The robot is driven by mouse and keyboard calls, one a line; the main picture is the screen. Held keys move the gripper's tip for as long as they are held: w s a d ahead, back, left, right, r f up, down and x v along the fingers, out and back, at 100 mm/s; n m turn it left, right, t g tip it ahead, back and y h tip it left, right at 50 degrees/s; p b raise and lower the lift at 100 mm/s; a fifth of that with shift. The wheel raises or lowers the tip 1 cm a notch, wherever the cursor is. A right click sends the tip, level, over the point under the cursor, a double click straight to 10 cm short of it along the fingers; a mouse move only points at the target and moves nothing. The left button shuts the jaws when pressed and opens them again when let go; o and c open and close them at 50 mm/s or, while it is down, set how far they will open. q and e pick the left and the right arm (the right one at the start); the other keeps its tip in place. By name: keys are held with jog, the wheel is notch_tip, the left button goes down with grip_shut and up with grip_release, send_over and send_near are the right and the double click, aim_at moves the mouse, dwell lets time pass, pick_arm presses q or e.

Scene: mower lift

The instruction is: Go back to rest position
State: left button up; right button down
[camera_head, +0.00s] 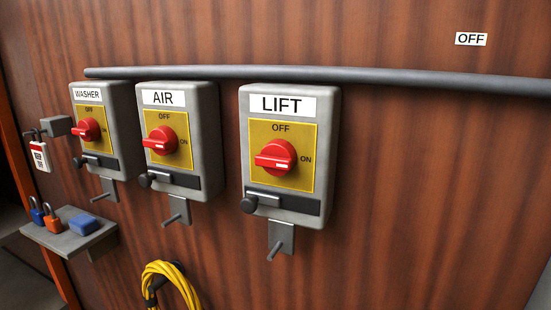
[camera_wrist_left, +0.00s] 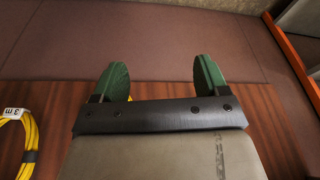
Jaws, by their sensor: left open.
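My left gripper (camera_wrist_left: 160,80) shows in the left wrist view, with two green fingertips spread apart and nothing between them. It is open and empty, in front of the brown wood panel. Neither gripper shows in the head view. The head view shows the LIFT switch box (camera_head: 290,155), with its red knob (camera_head: 276,157) turned so the white mark points right, toward ON. The AIR box (camera_head: 180,140) and the WASHER box (camera_head: 104,130) hang to its left, with similar red knobs.
A red-white tag (camera_head: 40,156) hangs at left. A yellow cable (camera_head: 172,282) hangs below; coiled yellow cable also shows in the wrist view (camera_wrist_left: 28,150). A grey pipe (camera_head: 400,78) runs above.

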pick_arm(q)
jog(key=s+a+f+g, duration=0.1)
jog(key=s+f, duration=0.3)
jog(key=f, duration=0.9)
jog(key=s+f+g, duration=0.1)
jog(key=s+f, duration=0.4)
jog(key=f, duration=0.9)
jog(key=s+a+f, duration=0.2)
jog(key=s+f, duration=0.4)
jog(key=s, duration=0.3)
jog(key=shift+s+f, duration=0.2)
jog(key=shift+s, duration=0.2)
